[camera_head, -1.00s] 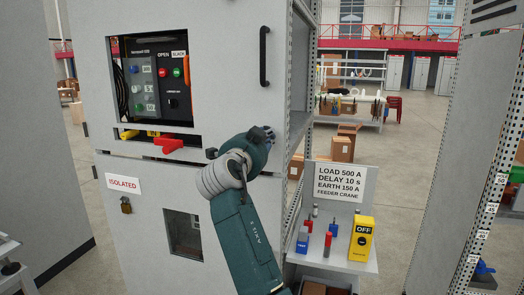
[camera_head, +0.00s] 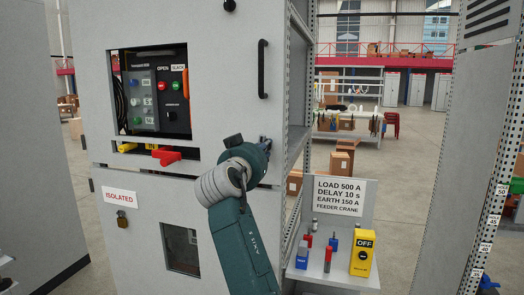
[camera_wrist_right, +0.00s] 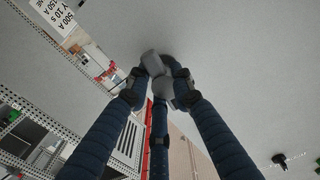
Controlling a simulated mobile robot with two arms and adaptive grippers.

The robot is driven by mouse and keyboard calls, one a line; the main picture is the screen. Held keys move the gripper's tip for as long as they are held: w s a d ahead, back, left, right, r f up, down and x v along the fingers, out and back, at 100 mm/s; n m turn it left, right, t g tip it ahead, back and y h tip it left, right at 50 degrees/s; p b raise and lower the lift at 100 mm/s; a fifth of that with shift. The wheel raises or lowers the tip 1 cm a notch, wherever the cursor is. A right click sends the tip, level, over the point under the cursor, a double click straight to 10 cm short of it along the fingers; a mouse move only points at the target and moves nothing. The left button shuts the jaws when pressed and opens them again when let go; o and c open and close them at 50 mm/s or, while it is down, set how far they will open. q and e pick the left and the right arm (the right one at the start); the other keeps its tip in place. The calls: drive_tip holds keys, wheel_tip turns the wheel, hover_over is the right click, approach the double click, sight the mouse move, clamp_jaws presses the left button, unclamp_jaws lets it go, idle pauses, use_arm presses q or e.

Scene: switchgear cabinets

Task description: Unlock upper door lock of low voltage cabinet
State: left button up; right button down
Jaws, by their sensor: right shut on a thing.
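The low voltage cabinet (camera_head: 215,80) is a tall grey cabinet with its door closed. My right arm comes up from the bottom in the head view, and my right gripper (camera_head: 267,143) is at the right edge of the cabinet front, below the black handle (camera_head: 264,68). In the right wrist view its dark blue fingers (camera_wrist_right: 160,90) close around a small grey lock piece (camera_wrist_right: 155,65) against the grey door (camera_wrist_right: 240,60). The fingers hide most of this piece, so its turn angle cannot be told. My left gripper is not in view.
A control panel (camera_head: 154,90) with buttons and a red lever (camera_head: 166,156) sit left of my arm. An "ISOLATED" label (camera_head: 119,195) and padlock (camera_head: 122,219) are lower left. A shelf at right holds a yellow "OFF" box (camera_head: 362,253) and a sign (camera_head: 340,194).

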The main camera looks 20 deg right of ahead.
sight(268, 109)
drive_tip(key=shift+d+r+n, duration=0.1)
drive_tip(key=shift+r+n, duration=0.45)
drive_tip(key=shift+n, duration=0.35)
drive_tip(key=c, duration=1.8)
unclamp_jaws()
drive_tip(key=o, duration=0.3)
drive_tip(key=shift+f, duration=0.1)
drive_tip(key=shift+w+d+f, duration=0.1)
drive_tip(key=shift+w+f, duration=0.05)
drive_tip(key=shift+f, duration=0.05)
wheel_tip(268, 109, up, 10)
drive_tip(key=shift+f, duration=0.1)
